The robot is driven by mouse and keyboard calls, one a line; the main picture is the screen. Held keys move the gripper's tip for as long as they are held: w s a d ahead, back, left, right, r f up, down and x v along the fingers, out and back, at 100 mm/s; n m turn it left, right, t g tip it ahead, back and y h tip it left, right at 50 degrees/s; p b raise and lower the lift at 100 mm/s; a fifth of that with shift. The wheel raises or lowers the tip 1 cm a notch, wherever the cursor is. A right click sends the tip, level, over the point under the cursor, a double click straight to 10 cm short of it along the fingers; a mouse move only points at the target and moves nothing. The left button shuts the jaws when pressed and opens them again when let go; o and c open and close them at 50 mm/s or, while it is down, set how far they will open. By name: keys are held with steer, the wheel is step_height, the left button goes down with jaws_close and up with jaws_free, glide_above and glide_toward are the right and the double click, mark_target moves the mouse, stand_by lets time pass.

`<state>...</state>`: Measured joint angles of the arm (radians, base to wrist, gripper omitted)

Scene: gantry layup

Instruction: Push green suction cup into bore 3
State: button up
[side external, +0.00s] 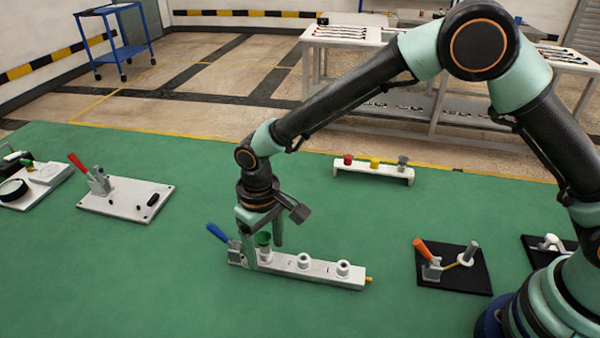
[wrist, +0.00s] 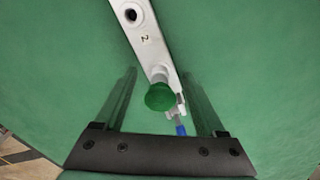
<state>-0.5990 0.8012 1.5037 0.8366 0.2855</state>
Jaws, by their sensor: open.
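The green suction cup (side external: 264,239) stands upright at the left end of the white bar (side external: 325,275), over the boss nearest the blue lever. In the wrist view the green cup (wrist: 160,97) covers most of that boss, so its bore and number are hidden, and I cannot tell how deep the cup sits. The middle bore (wrist: 131,15) is open and empty, with a "2" beside it. My gripper (side external: 263,256) is open and low over the bar, fingers on either side of the green cup. In the wrist view both fingers (wrist: 170,100) stand clear of it.
A blue lever clamp (side external: 217,233) stands at the bar's left end. A white rack (side external: 372,172) with red, yellow and grey cups is behind. An orange-lever clamp on a black plate (side external: 455,275) stands right, a red-lever clamp plate (side external: 125,198) left. Green mat between is clear.

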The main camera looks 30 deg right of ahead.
mark_target(265, 236)
steer(key=shift+r, duration=0.1)
step_height(265, 236, up, 12)
steer(key=shift+f, duration=0.1)
stand_by(0.4)
steer(key=shift+d+r, duration=0.15)
steer(key=shift+r, duration=0.05)
steer(key=s+d+r+m+t, duration=0.2)
steer(key=d+r, duration=0.7)
steer(key=d, duration=0.4)
steer(key=s+d+t, duration=0.1)
steer(key=s+d, duration=0.3)
steer(key=d, duration=0.3)
steer(key=s+d+m+t, duration=0.1)
steer(key=s+d+t, duration=0.1)
steer(key=s+d, duration=0.3)
steer(key=shift+s+d+r+m+t, duration=0.15)
steer(key=shift+d+r+m+t, duration=0.2)
steer(key=shift+d, duration=0.6)
